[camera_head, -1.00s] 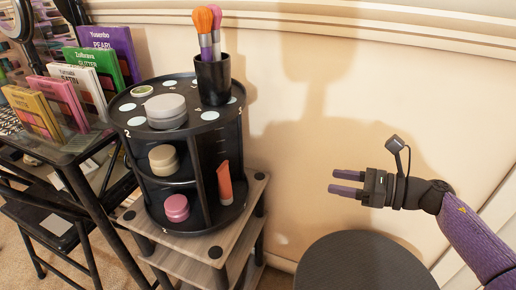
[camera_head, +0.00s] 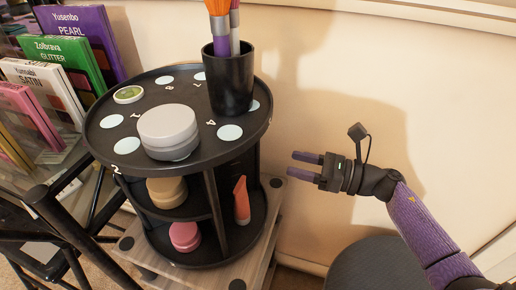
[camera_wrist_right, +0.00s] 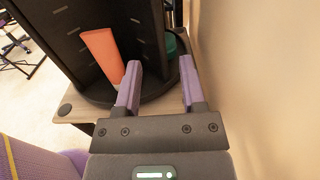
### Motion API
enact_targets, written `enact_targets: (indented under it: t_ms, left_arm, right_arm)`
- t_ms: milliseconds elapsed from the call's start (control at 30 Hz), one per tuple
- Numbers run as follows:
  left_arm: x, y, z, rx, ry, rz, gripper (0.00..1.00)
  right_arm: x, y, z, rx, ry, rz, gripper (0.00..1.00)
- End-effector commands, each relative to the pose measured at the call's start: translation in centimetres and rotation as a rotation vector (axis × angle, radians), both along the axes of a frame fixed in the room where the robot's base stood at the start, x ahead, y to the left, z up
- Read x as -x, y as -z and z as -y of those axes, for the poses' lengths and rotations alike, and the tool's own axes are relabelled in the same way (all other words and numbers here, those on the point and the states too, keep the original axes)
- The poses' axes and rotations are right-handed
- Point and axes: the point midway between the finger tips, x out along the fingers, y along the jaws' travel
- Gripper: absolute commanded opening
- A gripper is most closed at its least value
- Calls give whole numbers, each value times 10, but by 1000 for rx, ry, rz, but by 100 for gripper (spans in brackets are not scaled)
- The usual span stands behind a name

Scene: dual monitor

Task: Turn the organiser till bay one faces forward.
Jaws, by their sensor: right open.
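The organiser (camera_head: 232,222) is a round black tower with open bays and a numbered top disc. A "2" shows at its left front rim. A grey round jar, a green-topped tin and a black cup of brushes stand on top. A tan jar (camera_head: 167,191) and a pink jar (camera_head: 184,236) sit in the front bay; an orange tube (camera_head: 241,201) leans in the bay to the right. My right gripper (camera_head: 290,166) is open and empty, right of the organiser and apart from it. In the right wrist view its fingers (camera_wrist_right: 160,64) point at the organiser's lower part.
The organiser stands on a wooden stand (camera_head: 262,242). A glass-topped table with boxed palettes (camera_head: 75,45) is close on the left. The wall (camera_head: 380,80) is behind and close to my right gripper. A dark round stool (camera_head: 372,265) is at lower right.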

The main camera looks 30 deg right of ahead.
Motion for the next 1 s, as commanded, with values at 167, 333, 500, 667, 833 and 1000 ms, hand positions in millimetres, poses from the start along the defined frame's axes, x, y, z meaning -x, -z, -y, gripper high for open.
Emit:
enact_targets:
  t_ms: [167, 333, 500, 667, 833, 1000]
  left_arm:
    - [14, 11, 0, -1, 0, -33, 59]
    - [20, 14, -1, -1, 1, -45, 59]
    - [21, 14, -1, -1, 0, -47, 59]
    - [20, 14, -1, -1, 1, -45, 59]
    - [17, 15, 0, -1, 0, -39, 59]
    - [12, 16, 0, 0, 1, -30, 59]
  right_arm:
    - [-33, 4, -29, 0, -2, 1, 52]
    - [-53, 2, -46, 0, 0, 0, 52]
    - [-57, 1, -50, 0, 0, 0, 52]
    - [-56, 0, -49, 0, 0, 0, 48]
    - [-56, 1, -49, 1, 0, -1, 12]
    - [-56, 1, -49, 1, 1, -1, 0]
